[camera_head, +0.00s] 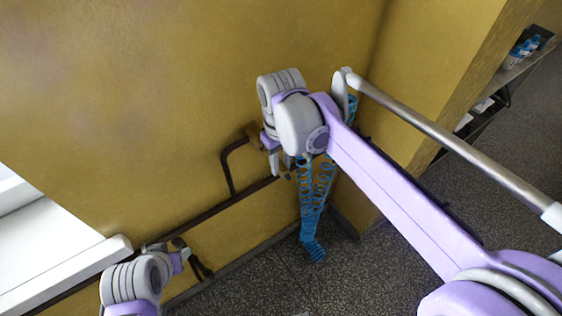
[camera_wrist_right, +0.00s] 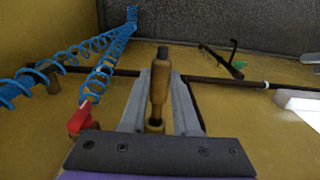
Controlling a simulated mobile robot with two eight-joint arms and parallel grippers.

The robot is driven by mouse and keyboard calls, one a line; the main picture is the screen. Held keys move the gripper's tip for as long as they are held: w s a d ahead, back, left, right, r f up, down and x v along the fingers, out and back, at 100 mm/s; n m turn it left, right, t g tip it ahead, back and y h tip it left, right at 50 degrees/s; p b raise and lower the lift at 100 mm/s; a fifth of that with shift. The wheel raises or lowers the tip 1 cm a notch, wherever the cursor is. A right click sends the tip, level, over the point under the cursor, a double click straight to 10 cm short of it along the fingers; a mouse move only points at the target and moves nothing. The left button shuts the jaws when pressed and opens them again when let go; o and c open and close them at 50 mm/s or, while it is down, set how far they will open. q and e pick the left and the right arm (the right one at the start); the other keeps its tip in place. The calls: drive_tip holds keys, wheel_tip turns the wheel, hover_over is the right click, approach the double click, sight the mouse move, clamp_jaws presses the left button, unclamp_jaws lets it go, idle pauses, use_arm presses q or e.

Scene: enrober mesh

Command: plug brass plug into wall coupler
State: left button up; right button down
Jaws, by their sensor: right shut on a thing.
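My right gripper (camera_head: 279,166) is at the yellow wall, pointing down beside the pipework. The right wrist view shows its fingers (camera_wrist_right: 160,105) shut around the brass plug (camera_wrist_right: 158,88), a slim brass body with a dark tip. The plug is too hidden to make out in the head view. A brownish fitting (camera_head: 251,131) at the end of a bent dark pipe is close beside the gripper; it may be the wall coupler, but I cannot tell whether it touches the plug. My left gripper (camera_head: 182,257) is low at the left, its jaws unclear.
A blue coiled hose (camera_head: 312,205) hangs below my right gripper; a red fitting (camera_wrist_right: 80,118) is at its end beside one finger. A dark pipe (camera_head: 215,212) runs along the wall. A white surface (camera_head: 45,240) is at the left, shelves (camera_head: 500,85) at the right.

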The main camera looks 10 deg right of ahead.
drive_tip(key=shift+w+a, duration=0.35)
drive_tip(key=shift+w, duration=0.55)
drive_tip(key=shift+w+a, duration=0.3)
drive_tip(key=shift+w, duration=0.6)
idle(0.5)
drive_tip(key=c, duration=0.6)
unclamp_jaws()
wheel_tip(320, 180, up, 11)
drive_tip(key=shift+f+p, duration=0.1)
drive_tip(key=shift+p, duration=0.35)
